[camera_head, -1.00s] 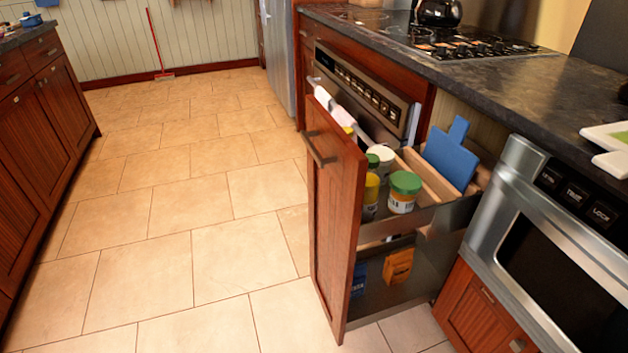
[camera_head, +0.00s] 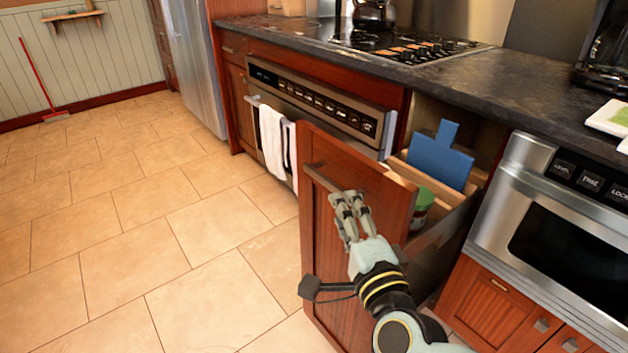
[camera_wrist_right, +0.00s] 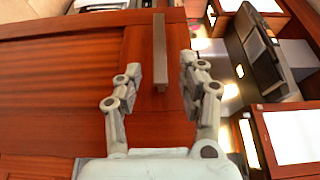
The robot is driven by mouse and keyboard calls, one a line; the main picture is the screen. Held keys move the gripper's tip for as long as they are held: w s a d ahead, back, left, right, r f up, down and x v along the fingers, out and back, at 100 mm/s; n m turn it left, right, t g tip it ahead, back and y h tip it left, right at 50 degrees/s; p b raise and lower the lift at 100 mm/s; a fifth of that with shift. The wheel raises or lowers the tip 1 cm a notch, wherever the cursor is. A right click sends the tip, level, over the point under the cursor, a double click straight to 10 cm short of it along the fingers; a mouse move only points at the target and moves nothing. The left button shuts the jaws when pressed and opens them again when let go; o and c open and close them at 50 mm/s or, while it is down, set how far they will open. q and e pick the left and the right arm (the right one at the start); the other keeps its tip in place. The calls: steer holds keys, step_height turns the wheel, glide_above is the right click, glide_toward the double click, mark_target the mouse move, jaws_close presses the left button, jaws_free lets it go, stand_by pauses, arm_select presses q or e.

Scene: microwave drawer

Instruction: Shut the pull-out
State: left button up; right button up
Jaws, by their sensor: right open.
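The pull-out (camera_head: 340,230) is a tall wooden-fronted drawer that stands open from the counter. Its bar handle (camera_head: 324,178) is on the upper front; the handle also shows in the right wrist view (camera_wrist_right: 160,50). Inside, a blue cutting board (camera_head: 440,160) and a green-lidded jar (camera_head: 422,205) show; the rest is hidden by the front and my arm. My right gripper (camera_head: 347,205) is open in front of the drawer front, close to the handle. In the right wrist view its fingers (camera_wrist_right: 160,85) are apart on either side of the handle's lower end. My left gripper is not in view.
An oven (camera_head: 310,100) with a towel (camera_head: 272,140) on its rail is left of the pull-out. A microwave (camera_head: 560,210) is built in on the right. The dark counter (camera_head: 480,80) runs above. The tiled floor (camera_head: 150,240) is clear.

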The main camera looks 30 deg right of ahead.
mark_target(330, 188)
steer(key=x, duration=0.4)
steer(key=shift+r, duration=0.15)
steer(key=x, duration=0.5)
steer(key=shift+w+p, duration=0.15)
steer(key=shift+p, duration=0.2)
steer(key=shift+c, duration=0.8)
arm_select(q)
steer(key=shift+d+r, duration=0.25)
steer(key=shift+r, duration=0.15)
arm_select(e)
steer(key=shift+f, duration=0.25)
jaws_close()
